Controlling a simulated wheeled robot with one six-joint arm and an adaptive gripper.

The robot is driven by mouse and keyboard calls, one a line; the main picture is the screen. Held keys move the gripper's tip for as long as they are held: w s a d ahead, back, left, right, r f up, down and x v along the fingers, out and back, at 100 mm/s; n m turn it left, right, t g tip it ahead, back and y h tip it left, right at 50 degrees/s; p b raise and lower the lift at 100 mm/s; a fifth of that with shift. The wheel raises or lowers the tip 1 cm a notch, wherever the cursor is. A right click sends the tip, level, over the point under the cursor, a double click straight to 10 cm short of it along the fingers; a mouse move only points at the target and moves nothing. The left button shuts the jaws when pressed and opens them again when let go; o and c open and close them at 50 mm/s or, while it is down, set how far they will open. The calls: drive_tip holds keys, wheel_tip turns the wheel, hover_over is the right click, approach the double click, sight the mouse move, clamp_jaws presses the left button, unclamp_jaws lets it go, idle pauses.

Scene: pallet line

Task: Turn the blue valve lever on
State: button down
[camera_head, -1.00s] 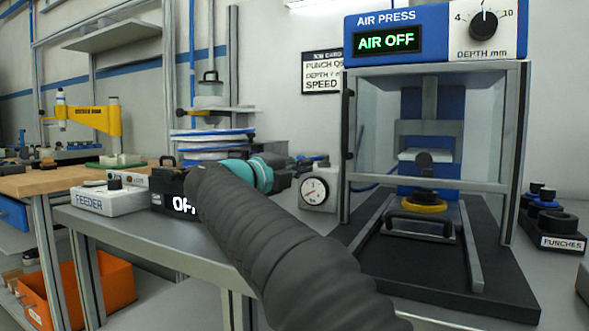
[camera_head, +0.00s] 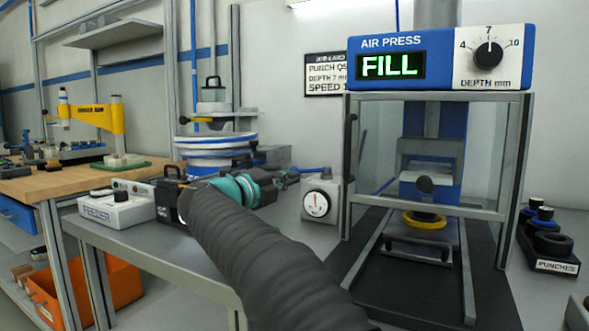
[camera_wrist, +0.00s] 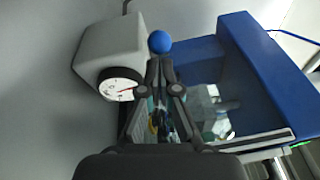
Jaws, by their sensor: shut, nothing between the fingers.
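The blue valve lever (camera_head: 311,169) sits on top of a grey box (camera_head: 333,202) with a round white gauge (camera_head: 316,204) on its front, left of the air press. In the wrist view, the lever's blue ball end (camera_wrist: 159,42) is just beyond my fingertips. My gripper (camera_head: 290,177) is shut and empty beside the lever; in the wrist view its fingertips (camera_wrist: 160,63) are together. I cannot tell whether they touch the ball. The air press display (camera_head: 390,66) reads FILL in green.
The press frame (camera_head: 348,165) stands right of the gauge box. A yellow ring (camera_head: 424,220) lies inside it. A punches rack (camera_head: 553,266) is at the far right. A feeder box (camera_head: 117,208) and a stack of blue-edged reels (camera_head: 217,146) are left of my arm.

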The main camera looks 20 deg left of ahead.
drive_tip(key=shift+s, duration=0.1)
idle(0.3)
drive_tip(key=v, duration=1.1)
drive_tip(key=shift+s, duration=0.45)
drive_tip(key=shift+a+f, duration=0.1)
